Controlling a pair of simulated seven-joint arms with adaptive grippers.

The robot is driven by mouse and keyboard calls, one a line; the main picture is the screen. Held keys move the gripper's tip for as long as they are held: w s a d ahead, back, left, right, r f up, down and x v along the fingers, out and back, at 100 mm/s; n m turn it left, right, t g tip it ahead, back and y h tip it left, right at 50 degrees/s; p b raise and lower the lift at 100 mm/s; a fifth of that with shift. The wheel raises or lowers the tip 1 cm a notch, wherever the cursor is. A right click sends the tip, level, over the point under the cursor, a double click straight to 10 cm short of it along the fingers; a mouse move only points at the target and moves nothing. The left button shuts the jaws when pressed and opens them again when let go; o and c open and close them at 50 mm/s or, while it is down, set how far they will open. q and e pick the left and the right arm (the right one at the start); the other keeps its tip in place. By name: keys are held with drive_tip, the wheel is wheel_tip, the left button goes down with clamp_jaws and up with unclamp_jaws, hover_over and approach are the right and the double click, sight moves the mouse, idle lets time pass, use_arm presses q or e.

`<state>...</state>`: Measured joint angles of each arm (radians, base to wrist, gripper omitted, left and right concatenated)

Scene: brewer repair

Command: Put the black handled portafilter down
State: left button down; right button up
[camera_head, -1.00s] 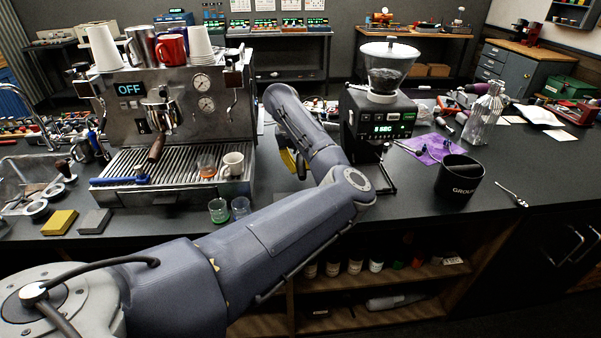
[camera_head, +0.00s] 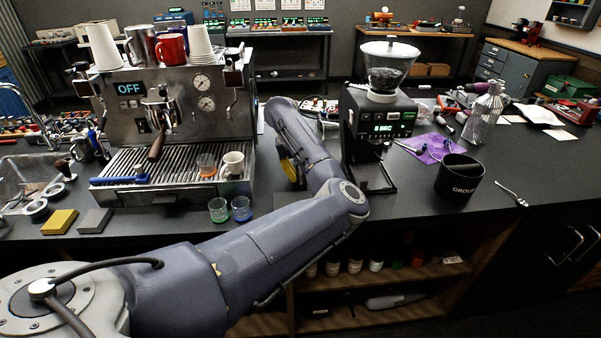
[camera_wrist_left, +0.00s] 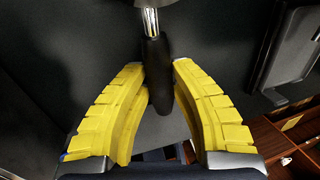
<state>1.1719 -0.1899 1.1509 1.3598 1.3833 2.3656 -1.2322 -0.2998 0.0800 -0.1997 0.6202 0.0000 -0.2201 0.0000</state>
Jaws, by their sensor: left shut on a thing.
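The black handle (camera_wrist_left: 157,52) of the portafilter runs down the middle of the left wrist view, with a chrome neck (camera_wrist_left: 150,20) at the top edge. The portafilter's basket end is out of that view. My left gripper (camera_wrist_left: 160,66) is shut around this handle with its yellow fingers on both sides. In the head view my left gripper (camera_head: 291,172) shows only as a bit of yellow beside my forearm, between the espresso machine and the grinder. My forearm hides the portafilter there. The dark counter (camera_wrist_left: 70,50) lies beneath it; I cannot tell whether they touch. My right gripper is not in view.
The espresso machine (camera_head: 121,110) stands on the left with a wooden-handled portafilter (camera_head: 156,147) in it. The grinder (camera_head: 361,128) stands to the right. Two small glasses (camera_head: 219,210) are near the counter's front edge. A black knock bin (camera_head: 458,180) stands farther right.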

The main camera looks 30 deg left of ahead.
use_arm(q)
drive_tip(key=c, duration=1.2)
unclamp_jaws()
drive_tip(key=shift+f, duration=0.1)
drive_tip(key=shift+c, duration=0.2)
drive_tip(key=v, duration=1.3)
